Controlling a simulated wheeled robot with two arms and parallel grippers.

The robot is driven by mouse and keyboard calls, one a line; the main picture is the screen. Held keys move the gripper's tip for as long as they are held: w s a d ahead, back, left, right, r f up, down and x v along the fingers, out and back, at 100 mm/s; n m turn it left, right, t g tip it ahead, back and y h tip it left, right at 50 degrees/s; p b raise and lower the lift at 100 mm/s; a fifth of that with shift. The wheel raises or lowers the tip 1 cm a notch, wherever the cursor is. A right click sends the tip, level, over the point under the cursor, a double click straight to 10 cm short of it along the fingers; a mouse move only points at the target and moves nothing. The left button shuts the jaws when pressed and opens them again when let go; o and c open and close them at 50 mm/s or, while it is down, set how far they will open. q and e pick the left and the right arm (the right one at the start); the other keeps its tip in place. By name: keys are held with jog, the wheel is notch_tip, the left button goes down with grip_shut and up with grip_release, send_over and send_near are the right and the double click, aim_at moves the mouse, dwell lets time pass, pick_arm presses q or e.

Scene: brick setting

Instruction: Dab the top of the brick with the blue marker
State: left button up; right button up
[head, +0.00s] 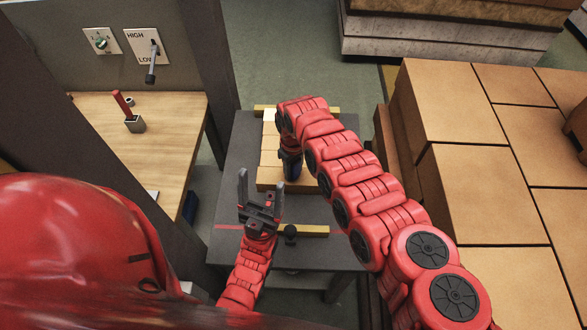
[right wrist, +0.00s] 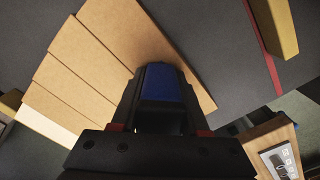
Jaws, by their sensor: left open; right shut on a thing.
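A row of several tan bricks (head: 269,158) lies on the dark grey table (head: 236,140); the bricks also fill the upper left of the right wrist view (right wrist: 105,55). My right gripper (head: 289,172) is over the near end of the row, shut on the blue marker (right wrist: 165,84). The marker shows as a blue block between the fingers; its tip is hidden, so I cannot tell whether it touches a brick.
Yellow bars (head: 317,230) edge the table at front and back. A wooden desk (head: 175,125) at left carries a red stick in a small holder (head: 134,124). A wall panel (head: 145,47) has a HIGH/LOW lever. Stacked cardboard boxes (head: 470,180) stand close on the right.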

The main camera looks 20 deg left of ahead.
notch_tip(320, 180, up, 2)
jog(key=shift+p, duration=0.95)
notch_tip(320, 180, up, 5)
jog(key=p, duration=0.4)
